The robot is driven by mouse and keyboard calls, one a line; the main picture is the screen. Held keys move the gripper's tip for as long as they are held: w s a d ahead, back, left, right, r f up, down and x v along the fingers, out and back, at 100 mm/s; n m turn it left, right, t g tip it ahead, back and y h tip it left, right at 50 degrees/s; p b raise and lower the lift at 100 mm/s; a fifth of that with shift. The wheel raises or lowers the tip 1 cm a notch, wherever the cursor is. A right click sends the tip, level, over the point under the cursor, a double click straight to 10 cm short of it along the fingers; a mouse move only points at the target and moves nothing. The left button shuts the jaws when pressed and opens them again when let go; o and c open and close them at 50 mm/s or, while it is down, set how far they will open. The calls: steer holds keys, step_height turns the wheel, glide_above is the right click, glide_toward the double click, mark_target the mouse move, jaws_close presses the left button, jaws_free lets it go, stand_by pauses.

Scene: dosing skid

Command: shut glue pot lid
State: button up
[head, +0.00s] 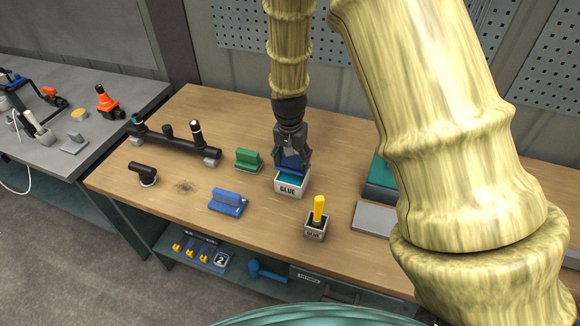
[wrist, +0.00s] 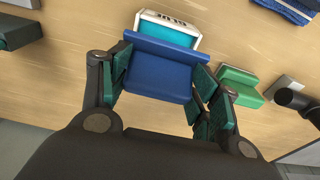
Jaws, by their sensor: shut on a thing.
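A white, open-topped box marked GLUE (head: 288,190) stands on the bench, with teal inside; it also shows at the top of the wrist view (wrist: 183,22). My gripper (head: 291,160) is over its back part, pointing down, shut on a blue block (wrist: 158,75) with a wider slab at its far end. I cannot tell if this block touches the box or is a lid. A smaller pot marked GLUE (head: 314,235), with a yellow upright piece (head: 319,209) in its top, stands in front to the right. No hinged lid is clearly visible.
A blue ridged block (head: 228,202) and a green ridged block (head: 248,160) lie left of the box. A black pipe assembly (head: 175,143) lies at the back left. A grey slab (head: 374,217) lies to the right.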

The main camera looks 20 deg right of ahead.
mark_target(292, 163)
steer(key=o, duration=1.3)
steer(key=shift+w+d, duration=0.15)
steer(key=shift+d, duration=0.05)
steer(key=shift+o, duration=0.8)
steer(key=shift+d, duration=0.1)
step_height(292, 163, up, 12)
steer(key=s+a, duration=0.1)
